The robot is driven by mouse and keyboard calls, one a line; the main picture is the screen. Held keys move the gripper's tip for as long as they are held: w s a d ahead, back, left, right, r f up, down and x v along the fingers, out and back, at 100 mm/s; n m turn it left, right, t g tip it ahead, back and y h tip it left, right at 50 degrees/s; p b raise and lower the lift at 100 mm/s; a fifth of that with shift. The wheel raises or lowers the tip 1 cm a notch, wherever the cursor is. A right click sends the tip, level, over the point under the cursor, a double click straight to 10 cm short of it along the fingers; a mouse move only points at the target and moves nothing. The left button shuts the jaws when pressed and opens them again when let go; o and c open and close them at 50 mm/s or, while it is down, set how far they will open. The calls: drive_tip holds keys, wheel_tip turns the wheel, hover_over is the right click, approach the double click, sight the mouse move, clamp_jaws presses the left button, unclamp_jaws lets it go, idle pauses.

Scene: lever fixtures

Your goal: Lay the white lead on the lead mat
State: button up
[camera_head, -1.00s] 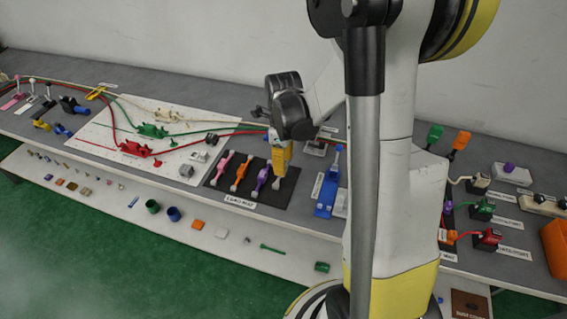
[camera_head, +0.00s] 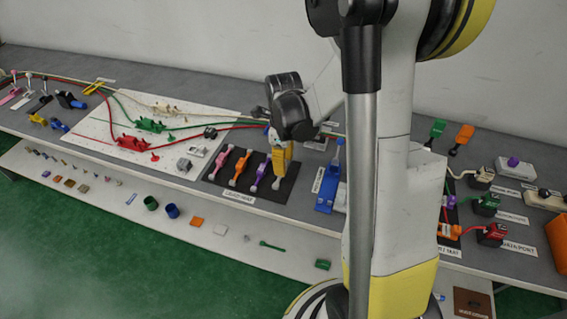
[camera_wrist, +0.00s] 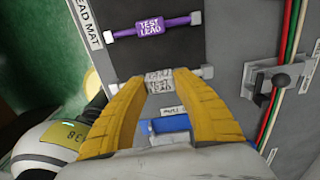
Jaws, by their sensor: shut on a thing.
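The lead mat (camera_head: 263,198) is a dark rectangle on the bench, and it also shows in the wrist view (camera_wrist: 130,60). Pink (camera_head: 221,161), orange (camera_head: 240,169) and purple (camera_head: 260,176) leads lie on it side by side. My gripper (camera_head: 280,165) points down at the mat's right end. In the wrist view my yellow fingers (camera_wrist: 160,88) are shut on the white lead (camera_wrist: 159,83), gripping its labelled middle. The white lead lies roughly parallel to the purple test lead (camera_wrist: 153,27). I cannot tell whether it touches the mat.
A blue fixture (camera_head: 328,188) stands right of the mat. A grey fixture with a black knob (camera_wrist: 268,85) is close by in the wrist view. A white board (camera_head: 95,140) with red and green clamps is to the left. My arm hides part of the bench.

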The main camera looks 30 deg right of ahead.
sight(284, 179)
drive_tip(key=shift+f, duration=0.15)
drive_tip(key=shift+f+b, duration=0.65)
drive_tip(key=shift+b, duration=0.05)
drive_tip(key=shift+f, duration=0.15)
idle(0.3)
drive_tip(key=shift+f+b, duration=0.6)
drive_tip(key=shift+b, duration=0.05)
drive_tip(key=shift+f, duration=0.1)
drive_tip(key=shift+f+b, duration=0.5)
drive_tip(key=shift+b, duration=0.05)
